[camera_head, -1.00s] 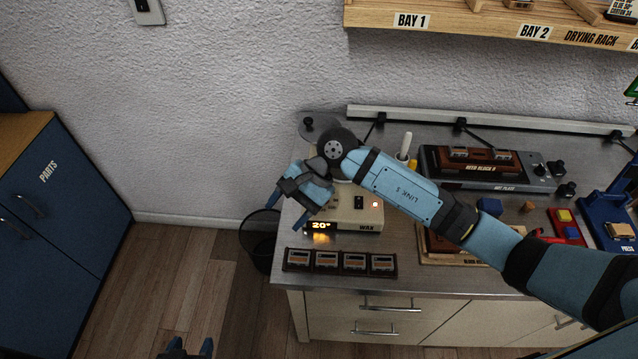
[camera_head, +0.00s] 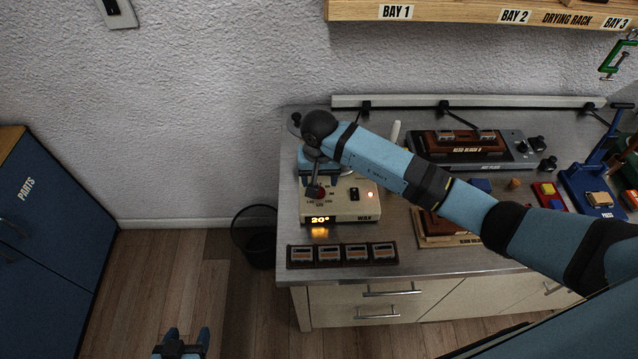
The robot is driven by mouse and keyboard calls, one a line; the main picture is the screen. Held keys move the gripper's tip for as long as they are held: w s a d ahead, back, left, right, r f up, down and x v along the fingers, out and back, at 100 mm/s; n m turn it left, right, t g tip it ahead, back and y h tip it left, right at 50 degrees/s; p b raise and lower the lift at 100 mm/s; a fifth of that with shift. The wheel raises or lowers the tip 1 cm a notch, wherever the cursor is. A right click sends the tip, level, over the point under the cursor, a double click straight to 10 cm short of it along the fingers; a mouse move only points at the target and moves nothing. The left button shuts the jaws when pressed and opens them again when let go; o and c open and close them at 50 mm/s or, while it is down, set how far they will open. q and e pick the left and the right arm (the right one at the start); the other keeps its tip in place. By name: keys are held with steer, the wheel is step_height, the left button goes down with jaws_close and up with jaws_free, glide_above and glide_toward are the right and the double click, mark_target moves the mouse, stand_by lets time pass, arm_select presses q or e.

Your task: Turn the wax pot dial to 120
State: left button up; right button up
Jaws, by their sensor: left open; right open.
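The wax pot (camera_head: 345,213) is a beige box at the left end of the bench, marked WAX. Its lit display (camera_head: 319,219) reads 20°. A red dial (camera_head: 320,195) with small markings around it is on its top, partly hidden by my gripper. My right gripper (camera_head: 319,187) is open and points down at the dial, its fingers close above or beside it; I cannot tell whether they touch. My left gripper (camera_head: 188,337) is open and empty at the bottom edge of the view, low over the floor and away from the bench.
A black switch (camera_head: 354,194) and a red light (camera_head: 370,195) are right of the dial. A dark rack of several small blocks (camera_head: 342,254) lies in front of the pot. A hot plate (camera_head: 480,158) stands behind right. A bin (camera_head: 257,240) is on the floor left of the bench.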

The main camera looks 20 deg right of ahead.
steer(key=shift+f+p, duration=0.3)
steer(key=shift+f, duration=1.95)
steer(key=shift+c, duration=0.2)
